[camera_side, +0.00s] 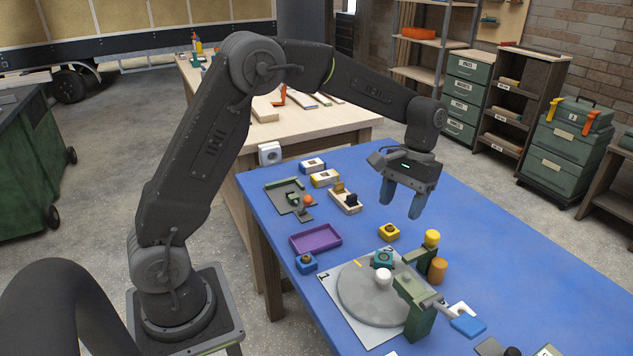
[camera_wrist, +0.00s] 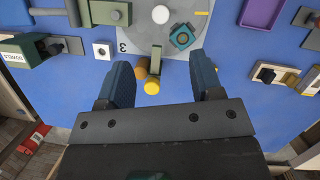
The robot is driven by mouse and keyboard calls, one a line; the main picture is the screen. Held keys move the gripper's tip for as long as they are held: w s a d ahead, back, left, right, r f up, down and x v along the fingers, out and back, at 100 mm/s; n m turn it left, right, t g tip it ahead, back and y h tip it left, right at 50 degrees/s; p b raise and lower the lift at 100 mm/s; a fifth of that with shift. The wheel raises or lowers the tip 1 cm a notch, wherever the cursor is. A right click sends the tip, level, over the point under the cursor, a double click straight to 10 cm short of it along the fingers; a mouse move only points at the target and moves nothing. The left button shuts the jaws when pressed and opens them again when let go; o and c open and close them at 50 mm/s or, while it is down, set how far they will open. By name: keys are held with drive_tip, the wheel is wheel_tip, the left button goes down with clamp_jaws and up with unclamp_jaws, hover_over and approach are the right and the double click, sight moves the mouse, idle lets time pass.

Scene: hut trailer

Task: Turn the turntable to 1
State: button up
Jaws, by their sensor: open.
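The turntable (camera_side: 360,303) is a round grey disc on a light plate on the blue table. A white knob (camera_side: 383,278) and a teal block (camera_side: 383,258) stand on it. A short yellow line (camera_side: 357,263) marks its far left rim. A "1" (camera_side: 324,275) is printed at the plate's left corner. The wrist view cuts off the turntable (camera_wrist: 178,14) at the top; a "3" (camera_wrist: 122,47) and the yellow line (camera_wrist: 202,13) show there. My gripper (camera_side: 402,203) is open and empty, pointing down, above the table and behind the turntable. Both fingers (camera_wrist: 160,75) show in the wrist view.
A purple tray (camera_side: 315,238) and a blue block (camera_side: 306,263) lie left.

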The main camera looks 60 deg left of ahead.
drive_tip(key=s+r+m+t, duration=0.1)
drive_tip(key=s+r+t, duration=0.1)
drive_tip(key=s, duration=0.4)
drive_tip(key=s+r+t, duration=0.2)
drive_tip(key=s+r, duration=0.2)
drive_tip(key=s, duration=0.2)
drive_tip(key=s+r+m+t+y, duration=0.1)
drive_tip(key=s+r+t, duration=0.2)
drive_tip(key=s, duration=0.4)
drive_tip(key=shift+d+r+m, duration=0.2)
drive_tip(key=shift+r+m, duration=0.1)
drive_tip(key=shift+r, duration=0.2)
drive_tip(key=n+g, duration=0.1)
drive_tip(key=g, duration=0.3)
hover_over(383, 273)
drive_tip(key=s+a, duration=0.1)
drive_tip(key=s, duration=0.2)
wheel_tip(383, 273, down, 4)
drive_tip(key=w+f+n+g+h, duration=0.15)
drive_tip(key=w+f+g, duration=0.25)
drive_tip(key=w+f, duration=0.55)
drive_tip(key=shift+y, duration=0.25)
drive_tip(key=x, duration=0.9)
drive_tip(key=s+x, duration=0.1)
drive_tip(key=x, duration=0.4)
drive_tip(key=shift+s+a+f, duration=0.1)
drive_tip(key=shift+a+f, duration=0.1)
drive_tip(key=shift+a, duration=0.05)
